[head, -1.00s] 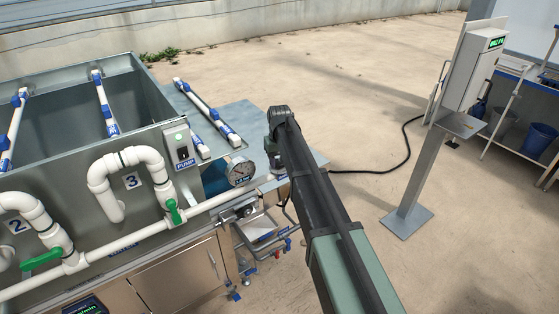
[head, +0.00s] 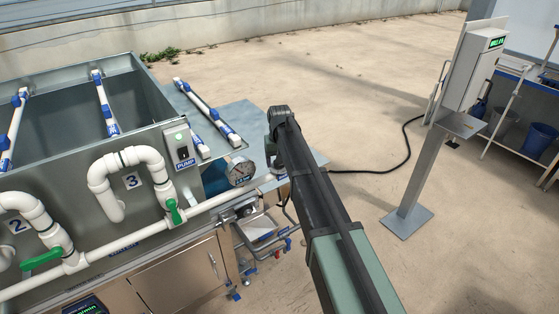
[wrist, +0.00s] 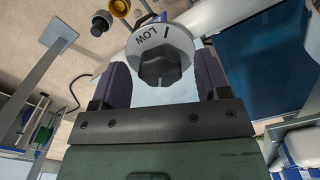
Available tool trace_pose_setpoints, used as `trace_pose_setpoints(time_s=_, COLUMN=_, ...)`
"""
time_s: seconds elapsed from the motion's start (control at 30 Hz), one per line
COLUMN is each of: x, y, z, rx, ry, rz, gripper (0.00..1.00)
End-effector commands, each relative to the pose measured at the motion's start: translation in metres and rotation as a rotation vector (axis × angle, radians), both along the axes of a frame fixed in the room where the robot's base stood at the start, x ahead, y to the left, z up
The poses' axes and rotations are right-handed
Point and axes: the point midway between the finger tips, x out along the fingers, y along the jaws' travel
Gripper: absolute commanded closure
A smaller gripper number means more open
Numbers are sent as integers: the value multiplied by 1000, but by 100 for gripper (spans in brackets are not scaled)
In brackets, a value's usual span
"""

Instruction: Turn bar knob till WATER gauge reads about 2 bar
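The bar knob (wrist: 160,68) is a dark ridged grip on a pale round dial marked LOW (wrist: 143,36). In the wrist view it lies straight ahead, between my gripper's two purple-dark fingers. My gripper (wrist: 161,75) is open, with visible gaps between each finger and the knob. The round pressure gauge (head: 240,172) has a white face and sits at the tank's right end in the head view. Its needle and lettering are too small to read surely. In the head view my arm hides the knob, and my fingers cannot be made out.
White pipes with green valve handles (head: 174,212) run along the grey tank's front. A PUMP switch box (head: 181,148) stands left of the gauge. A post with a display box (head: 475,68) stands at right. Open concrete lies behind.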

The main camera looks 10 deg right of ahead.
Motion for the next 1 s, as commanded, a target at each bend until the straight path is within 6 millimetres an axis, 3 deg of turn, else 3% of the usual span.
trace_pose_setpoints(time_s=0.33, x=0, y=0, z=8, rx=0, ry=0, rz=0, gripper=31)
trace_pose_setpoints(time_s=0.47, x=0, y=0, z=32, rx=0, ry=0, rz=0, gripper=31)
trace_pose_setpoints(time_s=0.73, x=0, y=0, z=98, rx=0, ry=0, rz=0, gripper=31)
trace_pose_setpoints(time_s=0.83, x=0, y=0, z=110, rx=0, ry=0, rz=0, gripper=31)
trace_pose_setpoints(time_s=1.0, x=0, y=0, z=109, rx=0, ry=0, rz=0, gripper=31)
